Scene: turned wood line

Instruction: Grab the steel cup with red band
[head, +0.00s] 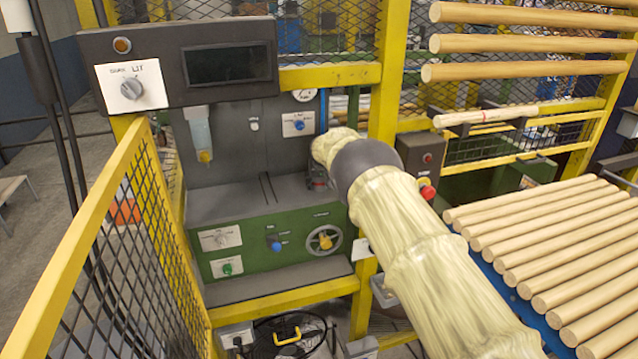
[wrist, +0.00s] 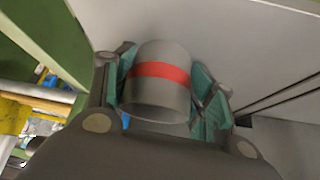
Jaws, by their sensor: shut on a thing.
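The steel cup with red band (wrist: 158,95) is in the middle of the wrist view. It is a grey cylinder with a red stripe around it. My gripper (wrist: 165,92) is shut on it, with a teal-padded finger against each side of the cup. In the head view my cream-covered arm hides most of the gripper, and only a small part of it shows beside the grey panel. I cannot make out the cup in the head view.
A grey ledge (head: 232,203) with two dark slots lies below the grey back panel (head: 228,150). A yellow mesh guard (head: 120,240) stands at the left. Wooden rods (head: 560,255) lie on a rack at the right.

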